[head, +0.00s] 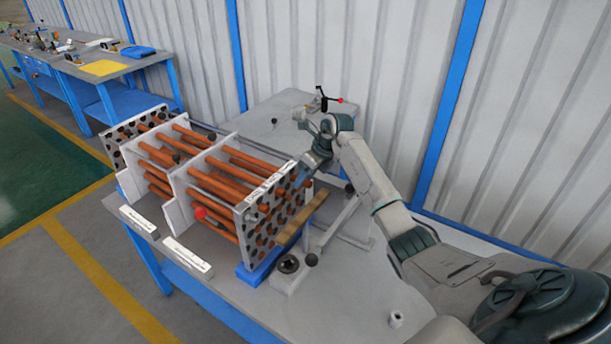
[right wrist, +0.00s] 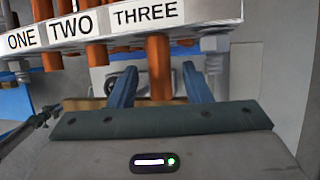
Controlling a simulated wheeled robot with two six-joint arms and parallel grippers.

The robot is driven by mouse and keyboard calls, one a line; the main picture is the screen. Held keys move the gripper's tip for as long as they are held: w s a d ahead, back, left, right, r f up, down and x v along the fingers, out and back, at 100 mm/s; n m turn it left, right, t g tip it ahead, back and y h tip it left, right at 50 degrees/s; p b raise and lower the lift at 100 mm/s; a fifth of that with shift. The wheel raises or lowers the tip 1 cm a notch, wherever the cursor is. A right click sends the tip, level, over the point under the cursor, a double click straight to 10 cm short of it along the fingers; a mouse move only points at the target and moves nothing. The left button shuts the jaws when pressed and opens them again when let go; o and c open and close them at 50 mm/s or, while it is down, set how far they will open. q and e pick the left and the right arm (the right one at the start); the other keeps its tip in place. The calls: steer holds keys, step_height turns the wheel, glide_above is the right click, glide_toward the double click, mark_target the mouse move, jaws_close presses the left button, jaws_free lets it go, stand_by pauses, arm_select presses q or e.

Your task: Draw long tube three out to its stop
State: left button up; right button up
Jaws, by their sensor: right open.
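The flanged shell's tube bundle holds several copper-coloured tubes between grey plates. Its near end plate (head: 246,222) has rows of holes and a label strip on top. In the right wrist view the strip reads ONE, TWO, THREE. Long tube three (right wrist: 158,68) sticks out below the label THREE. My right gripper (head: 306,170) is at the upper right corner of the end plate. In the right wrist view its two blue fingers (right wrist: 160,84) are open, one on each side of tube three, with gaps visible. Whether the tube's end lies fully between them is unclear. My left gripper is not in view.
A wooden strip (head: 303,218) and a blue block (head: 262,266) lie by the end plate's foot. A grey block with a dark round socket (head: 289,265) stands in front. A small nut-like part (head: 396,319) lies on the otherwise clear bench front. A corrugated wall stands behind.

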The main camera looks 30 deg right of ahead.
steer(key=shift+c, duration=1.1)
jaws_close()
steer(key=shift+s+d+f, duration=0.1)
steer(key=shift+s+d, duration=0.1)
steer(key=shift+s, duration=0.1)
steer(key=s, duration=0.2)
steer(key=s+d+b, duration=0.1)
steer(key=s+d, duration=0.1)
steer(key=s, duration=0.1)
steer(key=shift+s+d, duration=0.15)
steer(key=shift+s, duration=0.15)
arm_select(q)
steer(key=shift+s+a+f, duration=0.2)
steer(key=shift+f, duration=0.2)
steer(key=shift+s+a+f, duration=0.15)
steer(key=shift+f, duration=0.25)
arm_select(e)
steer(key=shift+s+d, duration=0.15)
steer(key=shift+s, duration=0.25)
steer(key=shift+o, duration=1.1)
jaws_free()
arm_select(q)
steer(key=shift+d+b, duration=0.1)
steer(key=shift+b, duration=0.2)
